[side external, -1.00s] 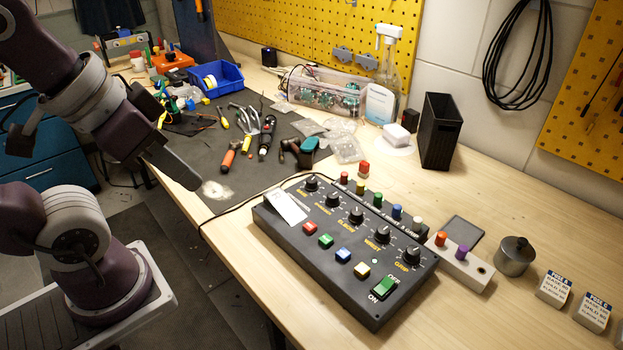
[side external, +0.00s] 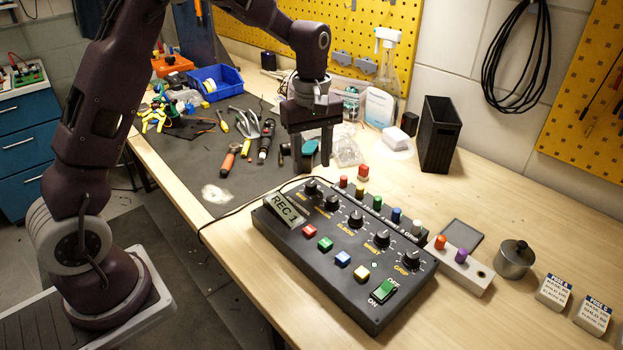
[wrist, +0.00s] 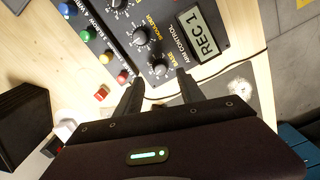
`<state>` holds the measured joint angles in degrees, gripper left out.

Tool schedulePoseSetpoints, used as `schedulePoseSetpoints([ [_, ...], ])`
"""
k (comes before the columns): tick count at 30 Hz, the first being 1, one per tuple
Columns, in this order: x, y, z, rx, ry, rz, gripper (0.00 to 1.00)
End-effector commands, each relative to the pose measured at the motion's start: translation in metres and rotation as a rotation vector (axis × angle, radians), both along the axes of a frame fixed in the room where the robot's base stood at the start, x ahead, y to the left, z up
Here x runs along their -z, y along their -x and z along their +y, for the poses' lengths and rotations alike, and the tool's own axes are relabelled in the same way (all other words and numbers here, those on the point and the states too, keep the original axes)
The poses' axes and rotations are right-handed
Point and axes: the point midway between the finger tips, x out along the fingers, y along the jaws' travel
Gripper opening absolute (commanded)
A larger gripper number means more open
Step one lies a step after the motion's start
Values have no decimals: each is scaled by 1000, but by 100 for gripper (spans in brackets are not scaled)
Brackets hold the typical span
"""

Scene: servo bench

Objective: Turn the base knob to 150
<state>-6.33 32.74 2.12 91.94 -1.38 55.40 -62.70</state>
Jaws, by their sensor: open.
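The base knob (side external: 311,186) is a black knob at the left end of the knob row on the dark control box (side external: 330,275). It also shows in the wrist view (wrist: 159,69), beside the label BASE. My gripper (side external: 312,167) points straight down above this knob, with its fingertips a little higher than the knob top. In the wrist view my gripper (wrist: 159,78) is open and empty, one finger to each side of the base knob. The knob's exact pointer angle is too small to read. The display (side external: 286,209) reads REC 1.
Other black knobs, such as the shoulder knob (side external: 332,202), stand close by in the same row. A strip of coloured pegs (side external: 378,202) runs along the box's back edge, with a red button (side external: 363,172) behind. Tools lie on the dark mat (side external: 215,170).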

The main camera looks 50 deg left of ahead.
Motion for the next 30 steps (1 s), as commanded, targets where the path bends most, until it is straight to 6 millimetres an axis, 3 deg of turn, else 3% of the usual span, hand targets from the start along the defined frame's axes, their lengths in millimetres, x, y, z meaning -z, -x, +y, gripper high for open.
schedulePoseSetpoints([
  [3,25,1,0,1,1,4,46],
  [9,52,1,0,2,1,1,46],
  [17,55,1,0,4,0,-1,46],
  [24,55,1,0,4,0,-1,3],
  [30,55,1,-1,7,0,-1,0],
])
